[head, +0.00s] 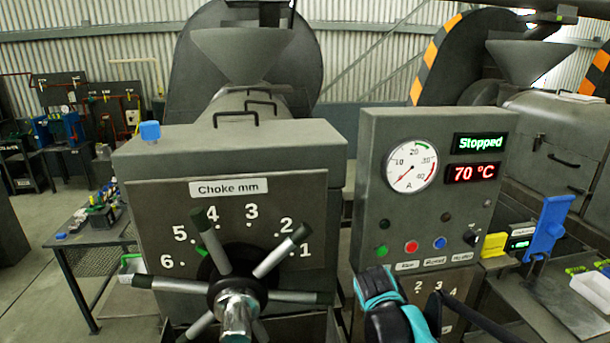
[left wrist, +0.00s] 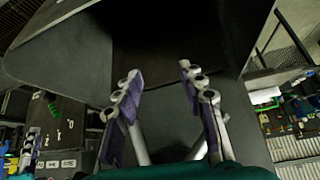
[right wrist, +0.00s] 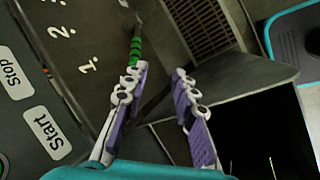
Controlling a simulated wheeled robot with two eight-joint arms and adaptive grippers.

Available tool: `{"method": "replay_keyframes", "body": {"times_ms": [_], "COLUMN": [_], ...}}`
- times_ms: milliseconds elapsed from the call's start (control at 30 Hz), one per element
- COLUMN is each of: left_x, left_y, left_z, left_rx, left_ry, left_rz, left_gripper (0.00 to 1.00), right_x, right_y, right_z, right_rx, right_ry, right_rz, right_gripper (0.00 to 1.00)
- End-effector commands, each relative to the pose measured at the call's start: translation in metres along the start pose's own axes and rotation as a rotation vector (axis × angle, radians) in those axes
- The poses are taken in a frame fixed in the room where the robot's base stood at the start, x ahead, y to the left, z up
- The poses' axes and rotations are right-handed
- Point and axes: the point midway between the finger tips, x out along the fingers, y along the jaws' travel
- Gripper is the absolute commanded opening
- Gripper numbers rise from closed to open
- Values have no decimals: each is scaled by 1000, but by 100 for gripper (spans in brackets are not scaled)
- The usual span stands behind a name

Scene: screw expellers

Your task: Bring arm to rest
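My right arm (head: 390,305) shows teal and black at the bottom of the head view, in front of the control panel (head: 460,215). In the right wrist view my right gripper (right wrist: 162,72) has its purple-padded fingers apart. A green-ringed rod (right wrist: 134,48) is close by the left fingertip; I cannot tell whether they touch. In the left wrist view my left gripper (left wrist: 160,75) is open, with nothing between its fingers. A dark grey metal housing (left wrist: 80,50) is beyond it. The left gripper is not visible in the head view.
The choke handwheel (head: 238,300) with several spokes stands out in front of the machine. The display (head: 480,143) reads Stopped, above 70 °C. Start (right wrist: 46,132) and Stop (right wrist: 14,75) labels are beside my right gripper. A tool table (head: 95,235) is at left.

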Motion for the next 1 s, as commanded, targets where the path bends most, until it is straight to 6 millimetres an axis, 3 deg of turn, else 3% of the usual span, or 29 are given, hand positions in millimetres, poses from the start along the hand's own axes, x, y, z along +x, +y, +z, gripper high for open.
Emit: {"method": "replay_keyframes", "body": {"times_ms": [33, 200, 500, 700, 1000], "left_x": [7, 18, 33, 35, 35], "left_y": [0, 0, 0, 0, 0], "left_z": [5, 13, 24, 25, 25], "left_rx": [0, 0, 0, 0, 0], "left_ry": [0, 0, 0, 0, 0], "left_rz": [0, 0, 0, 0, 0], "left_gripper": [40, 40, 40, 40, 40], "right_x": [-5, -20, -18, -15, -15], "right_y": [-17, -68, -147, -164, -164], "right_z": [14, 45, 79, 84, 84], "right_rx": [85, 389, 849, 964, 970], "right_ry": [37, 169, 350, 390, 393], "right_rz": [-6, -42, -135, -165, -167], "right_gripper": [27, 27, 27, 27, 27]}}
